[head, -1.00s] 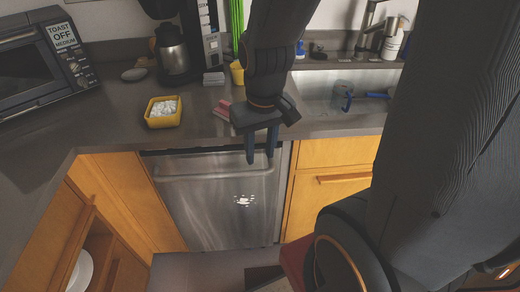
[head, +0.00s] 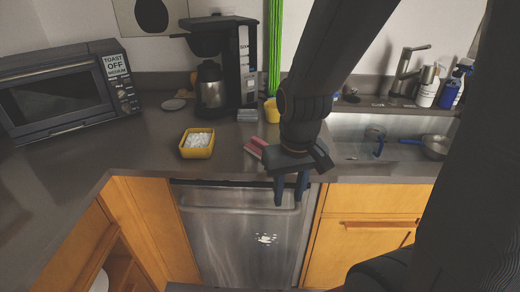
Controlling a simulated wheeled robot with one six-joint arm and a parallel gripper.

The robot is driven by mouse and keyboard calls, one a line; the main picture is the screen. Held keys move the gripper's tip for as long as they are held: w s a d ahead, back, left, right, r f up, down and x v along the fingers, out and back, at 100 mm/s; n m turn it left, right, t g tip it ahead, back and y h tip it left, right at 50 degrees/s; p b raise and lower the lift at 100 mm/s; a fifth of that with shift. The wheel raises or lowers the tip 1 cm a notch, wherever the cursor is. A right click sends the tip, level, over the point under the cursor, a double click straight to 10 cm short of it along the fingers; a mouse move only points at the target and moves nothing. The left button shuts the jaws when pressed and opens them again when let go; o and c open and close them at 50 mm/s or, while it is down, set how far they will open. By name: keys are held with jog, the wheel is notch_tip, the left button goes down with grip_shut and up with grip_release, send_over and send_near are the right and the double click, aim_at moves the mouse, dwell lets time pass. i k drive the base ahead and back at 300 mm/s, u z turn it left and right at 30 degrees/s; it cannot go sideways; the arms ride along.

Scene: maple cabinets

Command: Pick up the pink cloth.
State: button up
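The pink cloth (head: 256,146) lies on the dark countertop (head: 228,165), left of the sink. It is partly hidden behind my gripper. My gripper (head: 292,203) hangs at the counter's front edge, just right of the cloth in the picture, with its two blue fingers pointing down in front of the dishwasher. The fingers are apart with a gap between them, and nothing shows between them.
A yellow bowl (head: 197,145) with white contents stands left of the cloth. Behind are a coffee maker (head: 212,88), a yellow cup (head: 271,111) and a toaster oven (head: 65,93). The sink (head: 350,135) lies right. The dishwasher (head: 240,235) is below.

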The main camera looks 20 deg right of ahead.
aim_at(255, 147)
jog(key=u, duration=0.05)
jog(key=k, duration=1.2)
jog(key=z, duration=1.05)
jog(key=i, duration=1.05)
jog(key=u, duration=0.5)
jog(key=i, duration=0.4)
jog(key=u, duration=0.55)
